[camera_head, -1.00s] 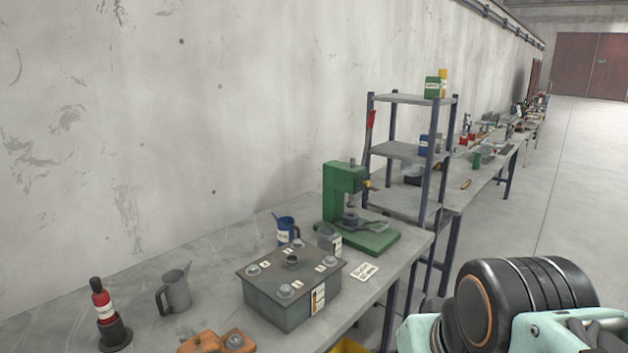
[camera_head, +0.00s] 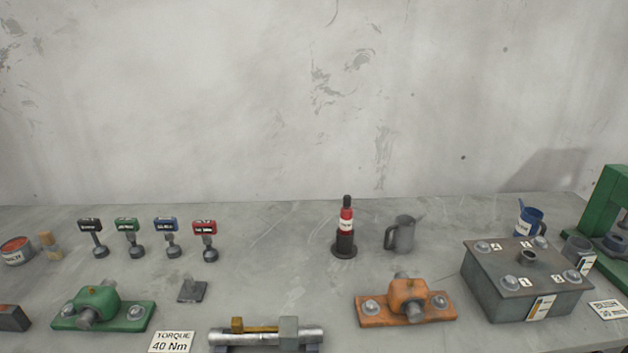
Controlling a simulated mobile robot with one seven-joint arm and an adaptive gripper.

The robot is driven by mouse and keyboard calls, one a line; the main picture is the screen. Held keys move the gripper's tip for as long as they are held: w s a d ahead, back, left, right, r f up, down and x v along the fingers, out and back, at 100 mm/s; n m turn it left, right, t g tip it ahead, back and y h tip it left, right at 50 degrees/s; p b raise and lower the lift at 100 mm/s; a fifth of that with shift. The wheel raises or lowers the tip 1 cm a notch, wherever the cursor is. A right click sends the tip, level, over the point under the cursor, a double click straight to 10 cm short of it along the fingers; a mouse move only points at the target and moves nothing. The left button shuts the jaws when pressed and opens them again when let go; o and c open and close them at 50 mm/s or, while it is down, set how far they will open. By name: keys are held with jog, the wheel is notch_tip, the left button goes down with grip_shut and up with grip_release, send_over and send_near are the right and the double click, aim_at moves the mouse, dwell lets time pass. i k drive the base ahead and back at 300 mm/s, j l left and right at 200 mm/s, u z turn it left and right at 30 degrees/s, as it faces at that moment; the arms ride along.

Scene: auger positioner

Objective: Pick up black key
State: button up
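What looks like the black key (camera_head: 91,226) stands upright at the left of the bench, with a black labelled head on a grey stem and round foot. It is the leftmost of a row, beside a green-headed one (camera_head: 127,226), a blue-headed one (camera_head: 166,226) and a red-headed one (camera_head: 204,228). The labels are too small to read. My gripper is not in view.
The wall stands behind.

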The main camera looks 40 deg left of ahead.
aim_at(93, 226)
jog(key=u, duration=2.6)
jog(key=z, duration=2.45)
jog(key=u, duration=2.05)
